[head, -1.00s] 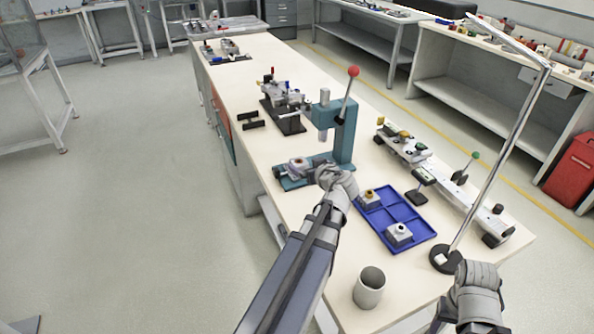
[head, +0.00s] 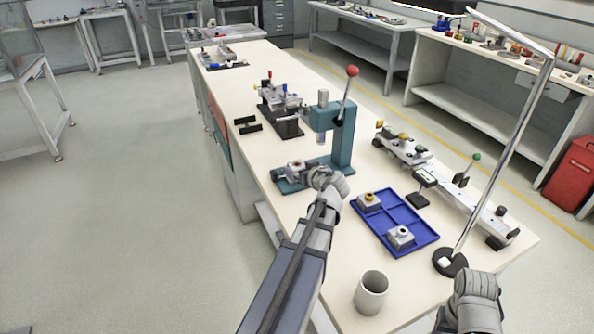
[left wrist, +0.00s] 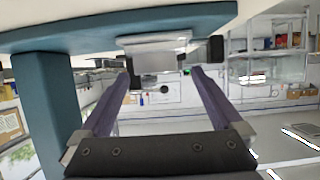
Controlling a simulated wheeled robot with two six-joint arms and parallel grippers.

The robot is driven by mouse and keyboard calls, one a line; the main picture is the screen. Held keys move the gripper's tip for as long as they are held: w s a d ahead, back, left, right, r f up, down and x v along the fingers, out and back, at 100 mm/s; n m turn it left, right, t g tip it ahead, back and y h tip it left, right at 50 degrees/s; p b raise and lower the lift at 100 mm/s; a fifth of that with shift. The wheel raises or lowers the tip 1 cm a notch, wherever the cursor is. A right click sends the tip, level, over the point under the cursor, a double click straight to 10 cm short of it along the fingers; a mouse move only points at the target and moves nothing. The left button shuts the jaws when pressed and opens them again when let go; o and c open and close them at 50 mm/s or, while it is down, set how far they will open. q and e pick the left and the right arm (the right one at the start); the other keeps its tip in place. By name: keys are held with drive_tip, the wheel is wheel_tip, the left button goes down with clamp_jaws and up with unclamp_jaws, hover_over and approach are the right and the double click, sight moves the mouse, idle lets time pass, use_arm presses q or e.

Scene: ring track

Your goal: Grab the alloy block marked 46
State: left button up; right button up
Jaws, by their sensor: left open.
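A grey metal block (head: 294,172) sits on the base of the teal press (head: 343,140). It also shows in the left wrist view (left wrist: 155,60), at the fingertips. My left gripper (left wrist: 162,72) is open, its two fingers pointing at this block with nothing held. In the head view, the left gripper (head: 315,176) is just right of the block, its fingertips mostly hidden. Two more blocks, one with a yellow ring (head: 369,201) and one silvery (head: 400,237), sit in the blue tray (head: 413,215). No number is readable on any block. My right gripper (head: 476,300) is at the lower right, its fingers unclear.
A grey cup (head: 371,292) stands near the table's front edge. A long fixture (head: 450,185) lies along the right side. A black clamp fixture (head: 280,110) stands behind the press.

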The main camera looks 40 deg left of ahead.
sight(298, 165)
use_arm(q)
drive_tip(key=b+x, duration=0.1)
drive_tip(key=x, duration=0.3)
drive_tip(key=shift+w+r, duration=0.1)
drive_tip(key=shift+w, duration=0.15)
drive_tip(key=shift+d, duration=0.1)
drive_tip(key=shift+c, duration=0.2)
clamp_jaws()
idle(0.4)
